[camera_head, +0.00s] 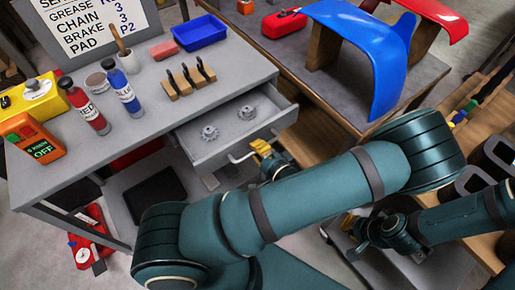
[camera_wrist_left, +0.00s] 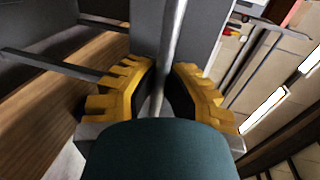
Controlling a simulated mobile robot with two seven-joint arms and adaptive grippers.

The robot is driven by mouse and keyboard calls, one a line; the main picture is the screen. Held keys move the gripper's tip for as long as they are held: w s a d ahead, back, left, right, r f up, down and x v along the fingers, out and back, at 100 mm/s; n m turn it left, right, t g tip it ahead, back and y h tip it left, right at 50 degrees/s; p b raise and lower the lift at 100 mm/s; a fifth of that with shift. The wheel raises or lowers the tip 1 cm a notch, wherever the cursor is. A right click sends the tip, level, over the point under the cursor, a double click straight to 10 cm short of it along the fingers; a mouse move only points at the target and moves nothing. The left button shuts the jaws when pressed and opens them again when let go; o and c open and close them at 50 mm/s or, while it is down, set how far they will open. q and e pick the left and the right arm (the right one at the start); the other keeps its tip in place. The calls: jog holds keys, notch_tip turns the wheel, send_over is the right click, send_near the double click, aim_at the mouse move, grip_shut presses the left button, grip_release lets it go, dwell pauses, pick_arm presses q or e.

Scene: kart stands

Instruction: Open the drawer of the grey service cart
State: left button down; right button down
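The grey service cart (camera_head: 237,70) stands at the left in the head view. Its drawer (camera_head: 228,124) is pulled part way out, with two small metal gears inside. The drawer has a light bar handle (camera_head: 239,157) on its front. My left gripper (camera_head: 262,148) is at this handle. In the left wrist view the handle bar (camera_wrist_left: 172,40) runs between the yellow fingers of my left gripper (camera_wrist_left: 162,82), which appear closed on it. My right gripper (camera_head: 352,228) is at the lower right, away from the cart, and its fingers are too small and partly hidden to read.
The cart top carries bottles (camera_head: 125,90), a blue tray (camera_head: 200,33), a tool block (camera_head: 188,82) and an orange meter (camera_head: 33,137). A bench with a blue fairing (camera_head: 370,55) stands right of the drawer. A red tool (camera_head: 90,240) lies on the floor at left.

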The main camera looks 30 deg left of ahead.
pick_arm(q)
jog(key=p+v, duration=0.2)
jog(key=v, duration=0.1)
jog(key=f+p+v, duration=0.1)
jog(key=v, duration=0.1)
jog(key=c, duration=1)
grip_release()
jog(key=shift+d, duration=0.15)
jog(key=shift+s, duration=0.1)
jog(key=v, duration=0.7)
jog(key=shift+s+d, duration=0.1)
jog(key=shift+d, duration=0.1)
jog(key=shift+f, duration=0.1)
